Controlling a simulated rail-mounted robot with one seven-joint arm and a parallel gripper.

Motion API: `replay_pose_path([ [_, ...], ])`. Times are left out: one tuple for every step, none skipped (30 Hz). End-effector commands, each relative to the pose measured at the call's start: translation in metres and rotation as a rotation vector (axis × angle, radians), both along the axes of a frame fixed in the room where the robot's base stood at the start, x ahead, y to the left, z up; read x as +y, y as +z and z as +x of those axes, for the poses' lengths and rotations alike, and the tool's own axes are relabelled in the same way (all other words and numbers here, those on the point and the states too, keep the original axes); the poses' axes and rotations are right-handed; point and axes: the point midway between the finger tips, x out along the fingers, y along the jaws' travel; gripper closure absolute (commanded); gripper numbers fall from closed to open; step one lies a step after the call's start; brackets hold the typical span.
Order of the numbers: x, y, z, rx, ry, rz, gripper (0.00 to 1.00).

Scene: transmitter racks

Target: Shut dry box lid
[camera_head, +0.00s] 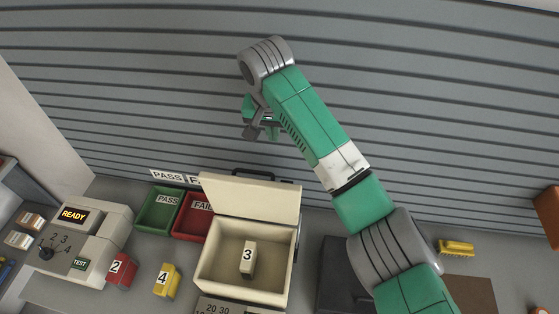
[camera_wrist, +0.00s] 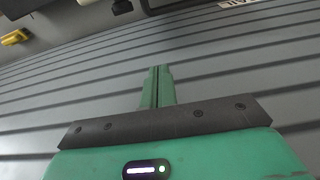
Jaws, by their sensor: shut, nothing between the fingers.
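The dry box (camera_head: 240,262) is a cream box on the bench with its lid (camera_head: 250,195) raised at the back, so the box is open. A white block marked 3 (camera_head: 247,257) stands inside it. My gripper (camera_head: 273,134) is in the air above and behind the raised lid, in front of the slatted wall, touching nothing that I can see. In the wrist view its green fingers (camera_wrist: 158,75) are together with nothing between them. A dark edge at the top of the wrist view is too cropped to identify surely.
A green PASS tray (camera_head: 160,212) and a red FAIL tray (camera_head: 192,222) stand left of the box. A red block 2 (camera_head: 120,271), a yellow block 4 (camera_head: 166,281) and a tester reading READY (camera_head: 85,240) are further left. A yellow object (camera_head: 456,248) lies right.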

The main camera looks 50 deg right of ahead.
Motion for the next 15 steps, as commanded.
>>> replay_pose_path([
  [0.0,-0.001,0.001,-0.001,0.001,0.0,1.0],
  [0.0,-0.003,0.001,-0.001,0.001,0.0,1.0],
  [-0.001,-0.007,0.001,-0.001,0.001,0.0,1.0],
  [-0.002,-0.011,0.001,0.001,0.001,0.001,1.0],
  [-0.003,-0.016,0.002,0.0,0.001,0.0,1.0],
  [-0.004,-0.024,0.002,0.002,0.002,0.0,1.0],
  [-0.005,-0.03,0.003,0.001,0.001,0.001,1.0],
  [-0.006,-0.036,0.004,0.002,0.002,0.0,1.0],
  [-0.008,-0.045,0.005,0.001,0.002,0.001,1.0],
  [-0.009,-0.051,0.005,0.0,0.001,0.001,1.0],
  [-0.01,-0.057,0.006,0.0,0.002,0.0,1.0],
  [-0.011,-0.065,0.007,-0.001,0.002,-0.001,1.0],
  [-0.013,-0.071,0.008,0.0,0.002,-0.001,1.0],
  [-0.014,-0.077,0.008,0.0,0.002,-0.001,1.0],
  [-0.015,-0.084,0.01,-0.002,0.003,0.0,1.0],
])
